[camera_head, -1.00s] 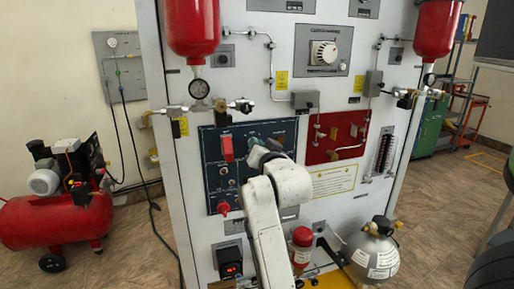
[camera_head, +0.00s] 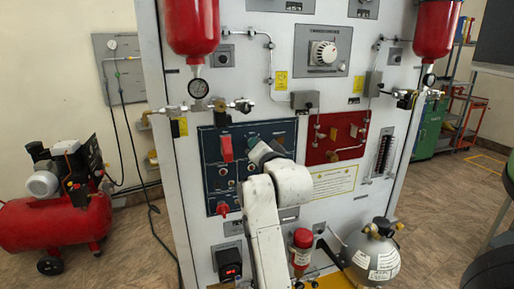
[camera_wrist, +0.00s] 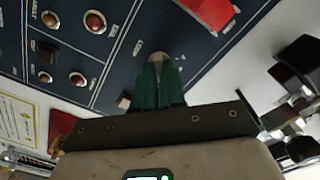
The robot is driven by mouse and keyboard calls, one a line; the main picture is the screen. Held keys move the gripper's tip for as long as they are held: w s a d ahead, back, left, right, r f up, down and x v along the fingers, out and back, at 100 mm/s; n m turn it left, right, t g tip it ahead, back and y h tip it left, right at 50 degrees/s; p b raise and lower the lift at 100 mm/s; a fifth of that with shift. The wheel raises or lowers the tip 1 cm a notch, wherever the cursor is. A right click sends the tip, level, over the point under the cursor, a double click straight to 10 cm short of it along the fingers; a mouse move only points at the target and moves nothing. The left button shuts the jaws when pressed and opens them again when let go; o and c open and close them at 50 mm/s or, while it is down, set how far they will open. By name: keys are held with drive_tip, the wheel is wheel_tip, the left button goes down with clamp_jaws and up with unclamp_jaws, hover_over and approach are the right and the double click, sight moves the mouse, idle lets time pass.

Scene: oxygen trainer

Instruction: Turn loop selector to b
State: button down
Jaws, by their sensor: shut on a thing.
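The blue control panel (camera_head: 212,172) is on the front of the white cabinet, left of centre. It also fills the upper part of the wrist view (camera_wrist: 110,70). My gripper (camera_head: 253,140) reaches its upper right part. In the wrist view, the green fingers of my gripper (camera_wrist: 160,68) are close together on a small pale grey knob (camera_wrist: 159,57), which I take to be the loop selector. The fingers hide most of the knob, so its pointer and its position marks cannot be read.
A red switch or cover (camera_head: 226,148) is on the blue panel, left of my gripper. A red panel (camera_head: 318,150) with knobs is to the right. Red and amber lamps (camera_wrist: 95,22) show in the wrist view. Black-handled fittings (camera_wrist: 298,65) stick out near the gripper's right.

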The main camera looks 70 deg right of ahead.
drive_tip(key=c, duration=1.2)
unclamp_jaws()
drive_tip(key=b+v, duration=0.1)
drive_tip(key=v, duration=0.9)
drive_tip(key=shift+s+a, duration=0.25)
drive_tip(key=shift+s, duration=0.05)
drive_tip(key=shift+f, duration=0.1)
